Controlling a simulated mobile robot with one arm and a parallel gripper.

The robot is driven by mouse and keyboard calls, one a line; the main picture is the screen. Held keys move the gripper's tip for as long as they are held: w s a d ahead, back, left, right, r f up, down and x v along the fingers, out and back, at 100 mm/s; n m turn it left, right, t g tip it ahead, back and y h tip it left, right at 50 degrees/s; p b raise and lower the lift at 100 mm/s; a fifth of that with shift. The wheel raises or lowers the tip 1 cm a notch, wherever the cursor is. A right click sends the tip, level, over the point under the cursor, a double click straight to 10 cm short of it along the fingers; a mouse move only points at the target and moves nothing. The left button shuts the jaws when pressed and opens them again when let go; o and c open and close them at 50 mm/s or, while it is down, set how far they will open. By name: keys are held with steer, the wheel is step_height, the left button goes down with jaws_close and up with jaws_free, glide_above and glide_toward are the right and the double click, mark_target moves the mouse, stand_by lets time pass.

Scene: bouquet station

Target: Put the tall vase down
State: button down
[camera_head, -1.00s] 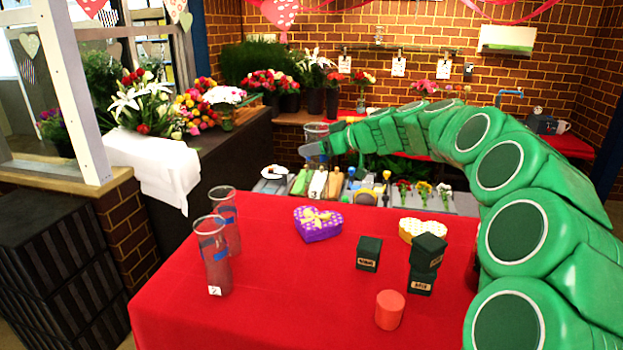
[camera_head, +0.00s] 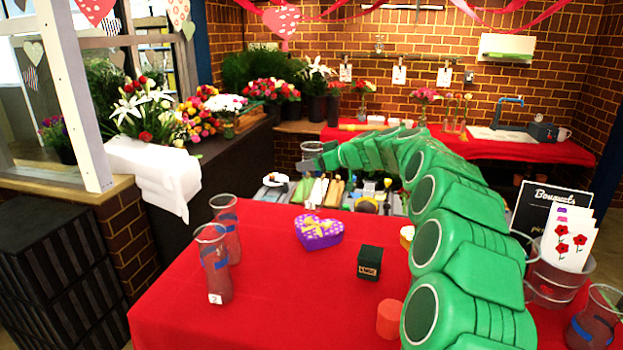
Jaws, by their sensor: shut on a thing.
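A clear glass vase (camera_head: 312,147) is at the far end of my arm, beyond the red table; its rim shows above my gripper. My gripper (camera_head: 308,163) is small in view and shut on this vase. The vase's lower part is hard to make out against the tool tray, so I cannot tell whether its base touches anything. Two other clear vases stand upright at the table's left: a front one (camera_head: 214,266) with a small white tag and one behind it (camera_head: 226,228).
The red table (camera_head: 270,290) holds a purple heart box (camera_head: 318,231), a dark cube (camera_head: 370,262) and a red cylinder (camera_head: 390,318). Its front middle is clear. A tray of tools (camera_head: 340,190) lies beyond it. A clear bucket with cards (camera_head: 552,283) stands right of my arm.

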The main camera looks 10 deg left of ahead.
mark_target(314, 177)
steer(key=shift+w+a+f, duration=0.25)
steer(key=shift+w+f, duration=0.35)
steer(key=shift+f, duration=0.25)
steer(key=shift+w+a+f, duration=0.25)
steer(key=shift+w+f, duration=0.35)
steer(key=shift+f, duration=1.55)
steer(key=shift+c, duration=0.3)
jaws_free()
steer(key=shift+f, duration=0.15)
steer(key=shift+s+d+r, duration=0.2)
steer(key=shift+d+r, duration=0.2)
steer(key=shift+d, duration=0.1)
steer(key=v, duration=1)
steer(key=shift+s+d, duration=0.15)
steer(key=shift+d, duration=0.25)
